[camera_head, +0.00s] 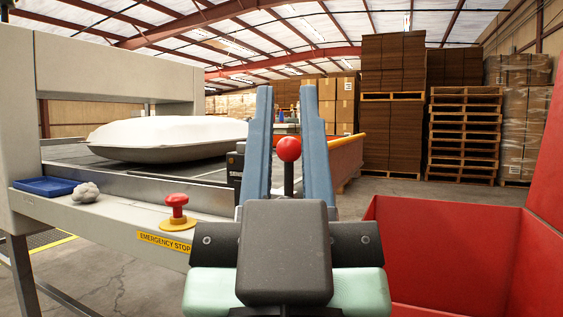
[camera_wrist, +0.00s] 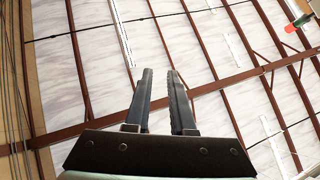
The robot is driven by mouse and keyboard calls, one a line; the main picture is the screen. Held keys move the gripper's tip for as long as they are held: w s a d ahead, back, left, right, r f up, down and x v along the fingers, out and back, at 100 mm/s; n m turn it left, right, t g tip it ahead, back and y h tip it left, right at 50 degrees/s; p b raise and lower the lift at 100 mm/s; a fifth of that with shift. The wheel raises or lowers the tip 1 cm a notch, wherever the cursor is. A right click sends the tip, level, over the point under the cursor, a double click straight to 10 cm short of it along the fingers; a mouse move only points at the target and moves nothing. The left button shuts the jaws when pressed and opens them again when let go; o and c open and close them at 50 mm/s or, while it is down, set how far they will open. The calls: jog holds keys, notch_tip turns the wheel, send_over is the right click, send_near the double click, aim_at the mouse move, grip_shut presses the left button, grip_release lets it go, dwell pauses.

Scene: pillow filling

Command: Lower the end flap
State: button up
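My gripper (camera_head: 286,95) stands upright in the middle of the head view, its two blue-grey fingers apart and empty. In the wrist view my gripper (camera_wrist: 160,72) also shows a clear gap between its fingers, with only the roof behind. A red ball knob (camera_head: 288,149) on a dark stem shows between the fingers in the head view. I cannot tell its distance from them or what it belongs to. No end flap can be clearly identified; my gripper hides part of the machine bed's right end.
A white pillow (camera_head: 165,132) lies on the machine bed (camera_head: 60,154) at left. On the front ledge are a blue tray (camera_head: 45,186), grey stuffing (camera_head: 86,192) and a red emergency-stop button (camera_head: 177,205). A red bin (camera_head: 455,235) stands at right; boxes and pallets (camera_head: 465,130) are behind.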

jog(key=w+r+p, duration=0.1)
jog(key=w+p, duration=0.1)
jog(key=p, duration=0.1)
jog(key=w+r+n+g+p, duration=0.1)
jog(key=w+p, duration=0.2)
jog(key=w+r+n+h+p, duration=0.1)
jog(key=w+p, duration=0.1)
jog(key=p, duration=0.1)
jog(key=shift+w+d+r+g+p, duration=0.2)
jog(key=shift+d+r+g+p, duration=0.05)
jog(key=shift+d+g+p, duration=0.15)
grip_shut()
jog(key=w+n+g+p, duration=0.2)
jog(key=w+n+p, duration=0.5)
jog(key=p, duration=0.7)
jog(key=a+f+n+g+y+p, duration=0.3)
jog(key=a+f+n+p, duration=0.3)
jog(key=p, duration=1.4)
jog(key=shift+w+f+n+g, duration=0.35)
jog(key=shift+f+n+g, duration=0.35)
jog(key=shift+f+n, duration=0.35)
